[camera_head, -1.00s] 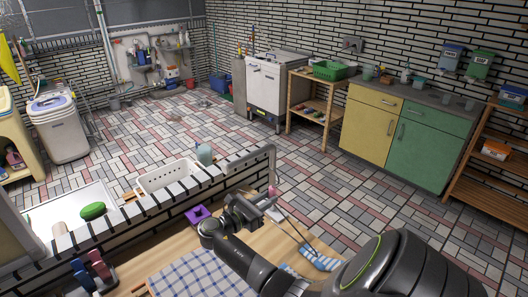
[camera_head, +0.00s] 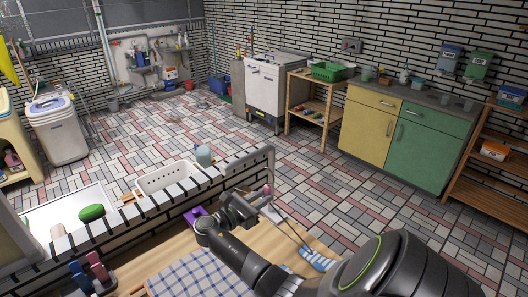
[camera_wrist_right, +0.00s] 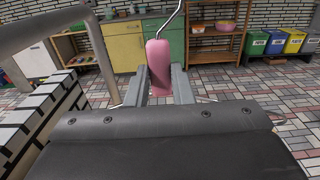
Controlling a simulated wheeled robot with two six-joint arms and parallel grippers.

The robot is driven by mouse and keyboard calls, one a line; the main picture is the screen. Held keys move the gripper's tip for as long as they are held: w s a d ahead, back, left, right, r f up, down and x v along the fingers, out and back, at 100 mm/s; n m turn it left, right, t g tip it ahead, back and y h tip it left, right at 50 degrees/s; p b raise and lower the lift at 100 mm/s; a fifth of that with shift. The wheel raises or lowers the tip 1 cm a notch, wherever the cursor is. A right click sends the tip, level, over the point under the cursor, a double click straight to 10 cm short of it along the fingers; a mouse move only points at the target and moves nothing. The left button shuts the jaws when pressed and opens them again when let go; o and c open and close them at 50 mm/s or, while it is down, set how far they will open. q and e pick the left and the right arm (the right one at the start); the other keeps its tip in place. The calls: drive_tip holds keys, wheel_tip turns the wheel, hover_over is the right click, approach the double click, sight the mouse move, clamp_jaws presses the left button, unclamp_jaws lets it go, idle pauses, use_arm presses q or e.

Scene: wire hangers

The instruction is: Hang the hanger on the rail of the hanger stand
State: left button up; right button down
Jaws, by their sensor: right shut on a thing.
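The hanger has a pink grip (camera_wrist_right: 160,66) with a thin metal hook above it in the right wrist view. My right gripper (camera_wrist_right: 160,88) is shut on the pink grip, one finger on each side. In the head view my right gripper (camera_head: 258,200) is above the wooden table, just below and in front of the grey rail (camera_head: 269,158). The hanger's thin wires (camera_head: 292,230) run down to the right from it. In the wrist view the rail (camera_wrist_right: 97,45) is left of the hook and apart from it. My left gripper is not in view.
A brick-patterned low wall (camera_head: 150,205) runs left of my arm. A checked cloth (camera_head: 195,275) and a purple item (camera_head: 193,215) lie on the wooden table (camera_head: 160,252). A blue-and-white striped item (camera_head: 318,260) lies at lower right. Cabinets stand far behind.

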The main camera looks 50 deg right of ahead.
drive_tip(key=w+d+f+b, duration=0.1)
drive_tip(key=w+f+b, duration=0.1)
drive_tip(key=w+b, duration=0.8)
drive_tip(key=shift+w+d+f, duration=0.15)
drive_tip(key=shift+w+d, duration=0.05)
drive_tip(key=shift+w, duration=0.8)
idle(0.8)
idle(0.5)
drive_tip(key=c, duration=1.2)
unclamp_jaws()
